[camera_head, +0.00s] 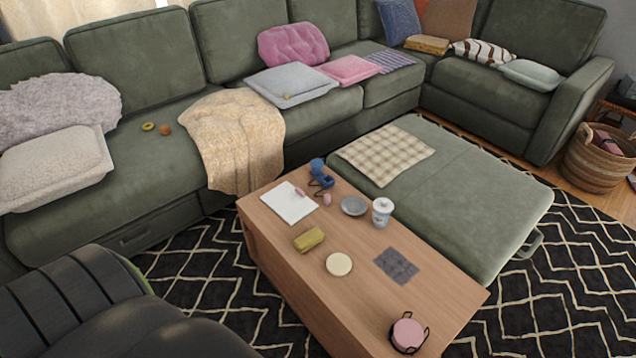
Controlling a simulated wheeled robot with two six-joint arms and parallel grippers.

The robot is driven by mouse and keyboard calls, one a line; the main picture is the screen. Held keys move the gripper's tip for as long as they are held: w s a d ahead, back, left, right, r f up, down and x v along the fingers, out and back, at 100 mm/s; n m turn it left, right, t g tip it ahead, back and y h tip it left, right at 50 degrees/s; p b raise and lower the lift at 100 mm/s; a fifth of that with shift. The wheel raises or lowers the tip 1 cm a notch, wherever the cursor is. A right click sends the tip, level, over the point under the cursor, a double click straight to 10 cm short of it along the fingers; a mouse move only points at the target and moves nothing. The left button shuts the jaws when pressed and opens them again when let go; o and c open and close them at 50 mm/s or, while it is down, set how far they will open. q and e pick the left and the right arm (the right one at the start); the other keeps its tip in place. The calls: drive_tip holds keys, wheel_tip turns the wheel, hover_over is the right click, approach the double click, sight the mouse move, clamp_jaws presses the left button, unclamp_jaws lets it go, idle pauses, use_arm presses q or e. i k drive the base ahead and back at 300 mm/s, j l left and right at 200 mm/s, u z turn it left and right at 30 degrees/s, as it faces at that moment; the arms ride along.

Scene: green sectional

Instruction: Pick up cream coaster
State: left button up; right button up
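A round cream coaster (339,264) lies flat on the wooden coffee table (290,262), near the middle of its top. Nothing covers it. A yellow-olive block-like item (309,239) lies just behind it to the left. A dark grey patterned cloth or mat (396,265) lies to its right. Neither of my grippers shows in the head view.
On the table are also a white sheet (289,203), a blue item (320,174), a grey dish (354,206), a white lidded cup (382,212) and a pink round item in a black holder (407,335). A green ottoman (480,205) stands behind right; a dark armchair (90,310) stands front left.

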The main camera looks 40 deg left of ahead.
sight(339, 264)
drive_tip(key=u, duration=0.9)
